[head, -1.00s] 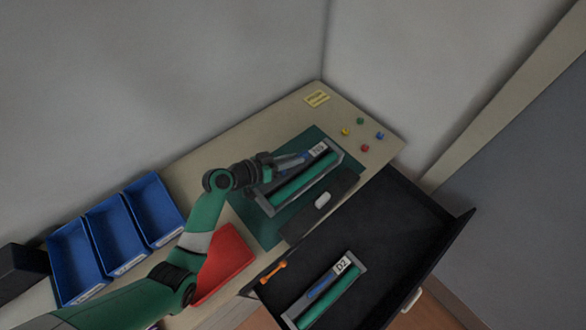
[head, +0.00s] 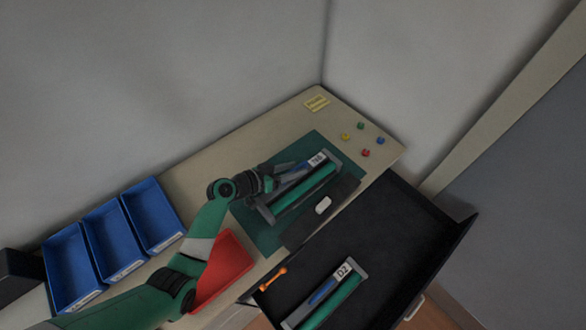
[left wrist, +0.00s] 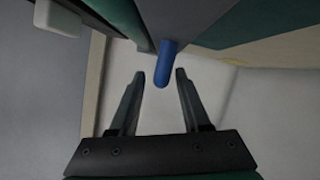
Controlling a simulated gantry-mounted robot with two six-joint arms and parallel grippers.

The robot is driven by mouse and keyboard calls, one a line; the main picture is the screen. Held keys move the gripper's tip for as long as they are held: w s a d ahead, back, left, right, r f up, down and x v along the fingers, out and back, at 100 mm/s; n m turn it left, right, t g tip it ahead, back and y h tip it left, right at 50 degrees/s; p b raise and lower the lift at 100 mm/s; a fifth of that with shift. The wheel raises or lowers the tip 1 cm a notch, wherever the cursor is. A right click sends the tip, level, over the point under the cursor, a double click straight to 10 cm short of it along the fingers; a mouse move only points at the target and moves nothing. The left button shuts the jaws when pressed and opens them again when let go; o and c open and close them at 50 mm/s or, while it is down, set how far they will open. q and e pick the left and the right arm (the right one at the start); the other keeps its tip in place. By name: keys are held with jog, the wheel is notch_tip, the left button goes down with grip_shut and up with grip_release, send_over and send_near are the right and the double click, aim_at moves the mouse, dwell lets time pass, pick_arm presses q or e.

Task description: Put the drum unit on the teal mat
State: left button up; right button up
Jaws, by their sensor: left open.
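A drum unit (head: 305,188), a grey frame with a green roller and a blue grip, lies on the teal mat (head: 258,236); its label is too blurred to read. In the left wrist view the end of the blue grip (left wrist: 167,62) shows at the open fingertips (left wrist: 160,76), apart from both fingers. A second, similar unit labelled D2 (head: 328,296) lies in the open black drawer (head: 390,225). My right gripper is not in view.
Blue bins (head: 112,238) stand at the left and a red tray (head: 224,272) lies near my left arm. A dark block with a white part (head: 322,205) sits beside the mat. An orange object (head: 273,278) lies by the drawer. Small coloured pieces and a yellow note (head: 316,103) lie far back.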

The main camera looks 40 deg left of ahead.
pick_arm(q)
jog(key=p+v, duration=0.2)
jog(key=v, duration=0.1)
jog(key=r+p+v, duration=0.1)
jog(key=v, duration=0.2)
jog(key=shift+p, duration=0.35)
jog(key=p+v, duration=0.4)
jog(key=p, duration=0.3)
jog(key=shift+s+a+r, duration=0.1)
jog(key=shift+s+r, duration=0.05)
jog(key=shift+s, duration=0.5)
jog(key=shift+s+a+p, duration=0.1)
jog(key=shift+s+p, duration=0.15)
jog(key=shift+p, duration=0.2)
jog(key=shift+f, duration=0.2)
